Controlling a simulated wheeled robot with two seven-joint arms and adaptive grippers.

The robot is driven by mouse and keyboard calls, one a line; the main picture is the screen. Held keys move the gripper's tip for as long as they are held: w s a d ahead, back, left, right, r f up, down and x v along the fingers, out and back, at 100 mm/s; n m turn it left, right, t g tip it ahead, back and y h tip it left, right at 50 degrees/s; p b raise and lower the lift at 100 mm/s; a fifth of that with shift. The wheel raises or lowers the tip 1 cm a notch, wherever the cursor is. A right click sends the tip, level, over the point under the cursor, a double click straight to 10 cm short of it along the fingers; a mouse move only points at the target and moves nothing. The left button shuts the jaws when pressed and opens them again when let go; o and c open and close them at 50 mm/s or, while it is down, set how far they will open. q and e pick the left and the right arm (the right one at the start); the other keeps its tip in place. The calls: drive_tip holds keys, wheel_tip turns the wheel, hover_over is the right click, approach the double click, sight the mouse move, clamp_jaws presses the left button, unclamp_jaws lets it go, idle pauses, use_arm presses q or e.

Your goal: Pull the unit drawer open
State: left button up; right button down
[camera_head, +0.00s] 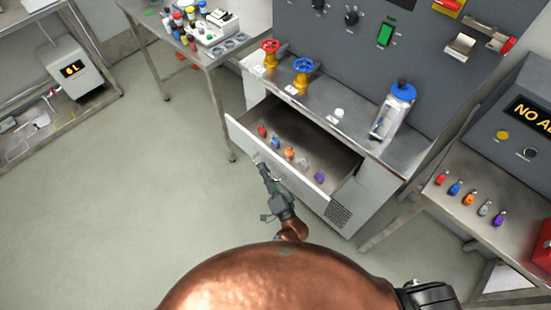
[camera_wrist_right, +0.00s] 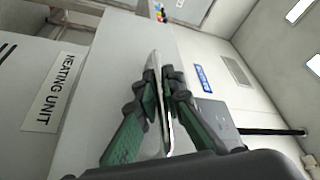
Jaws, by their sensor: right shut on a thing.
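The unit drawer (camera_head: 336,157) is under the grey bench unit and stands well open, with its white front (camera_head: 295,183) pulled out from the cabinet. Several small coloured tags or objects lie in a row inside it. My right gripper (camera_head: 262,168) is at the drawer's front, near the middle of its outer side. In the right wrist view my right gripper (camera_wrist_right: 166,80) has its two fingers closed on a thin pale bar or edge (camera_wrist_right: 158,105) of the drawer front; I cannot tell which. My left gripper is not in view.
The bench top (camera_head: 325,115) holds a red valve (camera_head: 270,47), a blue valve (camera_head: 304,66) and a blue-lidded bottle (camera_head: 394,110). A side table (camera_head: 470,200) with coloured tags stands right. A "HEATING UNIT" label (camera_wrist_right: 54,92) shows in the wrist view. Floor at left is clear.

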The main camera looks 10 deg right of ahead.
drive_tip(key=shift+s+a+f, duration=0.1)
drive_tip(key=shift+s+a, duration=0.85)
drive_tip(key=shift+a, duration=0.15)
drive_tip(key=c, duration=2)
unclamp_jaws()
drive_tip(key=shift+c, duration=0.2)
drive_tip(key=v, duration=1.2)
